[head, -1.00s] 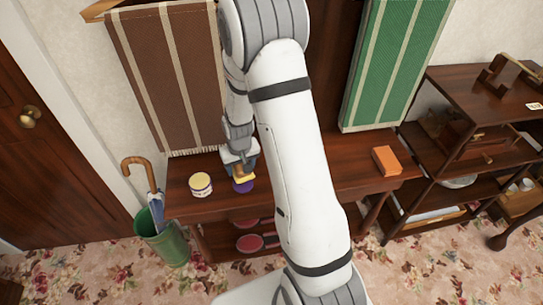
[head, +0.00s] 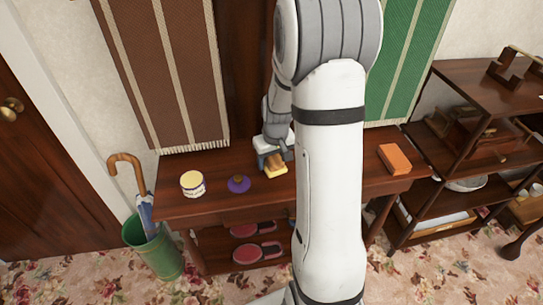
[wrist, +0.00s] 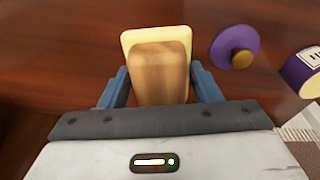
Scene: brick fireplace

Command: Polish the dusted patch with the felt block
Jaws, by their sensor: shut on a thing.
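My gripper (head: 273,152) is over the dark wooden table, its fingers shut on the wooden handle of the felt block (head: 274,171). In the wrist view, the blue-grey fingers (wrist: 160,85) stand either side of the brown wooden grip, and the block's pale yellow felt (wrist: 157,38) shows beyond it. The felt is at or just above the table top; I cannot tell if it touches. I cannot make out a clear dusted patch; my arm hides part of the table top.
A purple disc with a wooden knob (head: 239,184) and a cream-and-purple tin (head: 192,183) stand left of the block on the table (head: 210,207). An orange block (head: 394,159) lies at the right end. Striped cloths (head: 165,70) hang behind. An umbrella bin (head: 153,246) stands at left.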

